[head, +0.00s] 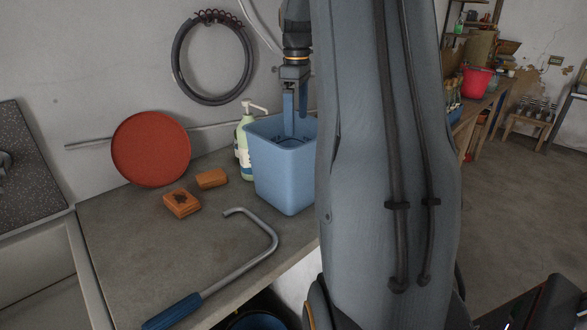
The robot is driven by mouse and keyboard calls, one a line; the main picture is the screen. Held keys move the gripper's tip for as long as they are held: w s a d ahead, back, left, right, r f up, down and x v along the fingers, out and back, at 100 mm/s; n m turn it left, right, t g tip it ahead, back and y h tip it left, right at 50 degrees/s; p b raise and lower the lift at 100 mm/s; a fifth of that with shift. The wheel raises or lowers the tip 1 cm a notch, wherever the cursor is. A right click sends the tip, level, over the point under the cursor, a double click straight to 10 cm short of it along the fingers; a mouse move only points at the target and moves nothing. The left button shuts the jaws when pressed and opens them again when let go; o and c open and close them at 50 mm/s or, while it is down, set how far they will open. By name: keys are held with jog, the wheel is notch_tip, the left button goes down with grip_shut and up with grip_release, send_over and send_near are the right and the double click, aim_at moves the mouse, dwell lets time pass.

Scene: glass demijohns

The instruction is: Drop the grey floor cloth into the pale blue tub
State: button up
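The pale blue tub (284,182) stands upright on the grey bench top, near its right end. My gripper (296,122) points down over the tub, its fingertips at or just inside the opening. The two fingers are apart, and I see nothing held between them. Part of the tub's right side is hidden behind my arm. Something dark shows low inside the tub, too small to make out. I cannot see the grey floor cloth anywhere in this view.
A pump bottle (243,140) stands close behind the tub. Two orange-brown blocks (182,203), a red disc (151,149) and a bent metal bar with a blue handle (173,311) are on the bench (135,235). A sink (45,275) lies left.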

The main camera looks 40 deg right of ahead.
notch_tip(320, 180, up, 8)
jog(key=b, duration=0.2)
dwell(0.3)
jog(key=shift+f, duration=0.1)
